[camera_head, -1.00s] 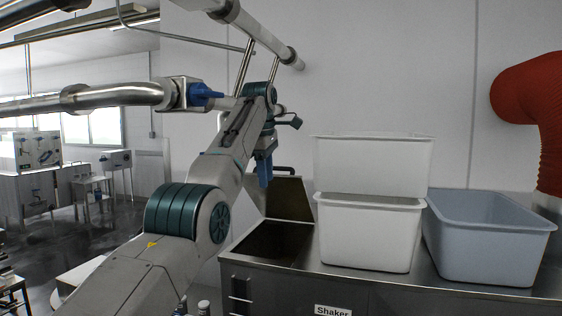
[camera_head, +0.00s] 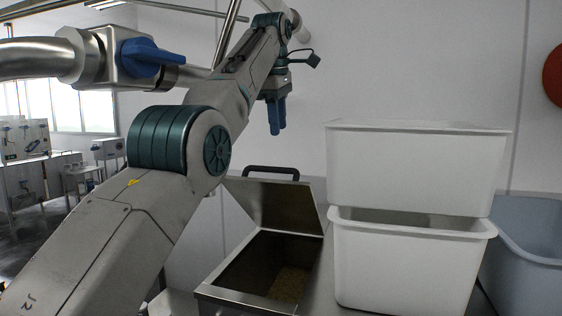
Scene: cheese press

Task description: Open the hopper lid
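The hopper lid (camera_head: 275,205) is a dark metal plate with a black handle (camera_head: 270,171) on its upper edge. It stands raised and leans back at the rear of the hopper. The hopper (camera_head: 232,291) is an open metal bin, with grainy brownish material low inside. My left gripper (camera_head: 277,120), with blue fingers, hangs above the lid handle in the picture and is apart from it. Its fingers look close together, but I cannot tell whether they are shut. Nothing shows between them. My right gripper is not in view.
Two stacked white tubs (camera_head: 413,260) stand just right of the hopper. A blue-grey tub (camera_head: 528,235) is at the far right. A steel pipe with a blue-handled valve (camera_head: 150,57) runs at the upper left, near my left arm.

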